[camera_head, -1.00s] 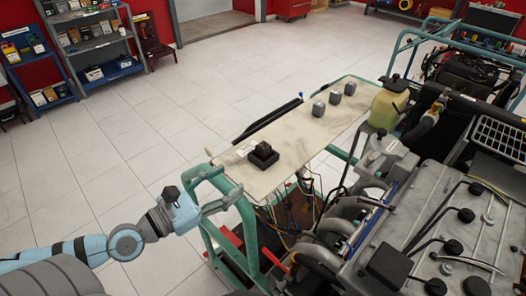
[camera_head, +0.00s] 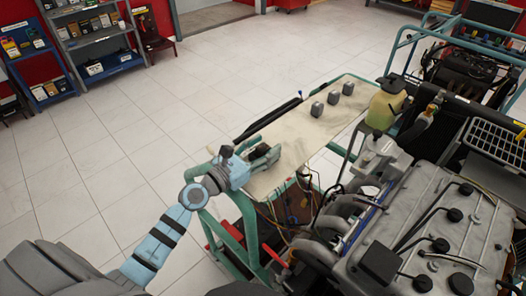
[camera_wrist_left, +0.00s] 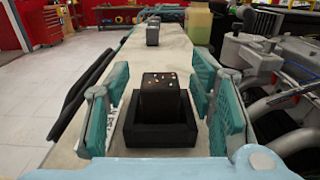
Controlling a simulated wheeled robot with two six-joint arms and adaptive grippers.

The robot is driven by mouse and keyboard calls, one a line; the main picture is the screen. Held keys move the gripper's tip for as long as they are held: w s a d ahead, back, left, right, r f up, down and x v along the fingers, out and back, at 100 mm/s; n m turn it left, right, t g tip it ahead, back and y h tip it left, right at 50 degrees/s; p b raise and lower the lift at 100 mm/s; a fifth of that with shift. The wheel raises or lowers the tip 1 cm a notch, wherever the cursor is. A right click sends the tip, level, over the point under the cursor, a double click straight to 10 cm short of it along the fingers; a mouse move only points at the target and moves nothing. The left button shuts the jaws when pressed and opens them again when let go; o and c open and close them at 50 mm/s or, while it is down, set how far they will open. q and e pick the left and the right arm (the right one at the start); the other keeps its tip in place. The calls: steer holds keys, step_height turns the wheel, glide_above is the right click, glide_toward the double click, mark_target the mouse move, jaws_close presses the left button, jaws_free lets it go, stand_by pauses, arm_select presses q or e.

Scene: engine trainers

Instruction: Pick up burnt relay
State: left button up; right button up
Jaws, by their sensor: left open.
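The burnt relay (camera_wrist_left: 161,95) is a dark, speckled block standing in a black square socket (camera_wrist_left: 160,138) on the board (camera_wrist_left: 172,48). It shows best in the left wrist view. My left gripper (camera_wrist_left: 157,105) is open, with one teal finger on each side of the relay and apart from it. In the head view my left gripper (camera_head: 262,158) is over the near end of the board and mostly hides the relay and socket. My right gripper is not in view.
Several grey relays (camera_head: 333,98) stand in a row farther along the board. The engine (camera_head: 430,235) with hoses and a yellowish reservoir (camera_head: 384,105) is close on the right. Teal frame tubes (camera_head: 240,235) run below the board's near end. Open floor lies to the left.

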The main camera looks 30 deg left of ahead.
arm_select(q)
steer(key=shift+w, duration=0.15)
jaws_close()
steer(key=shift+r, duration=0.15)
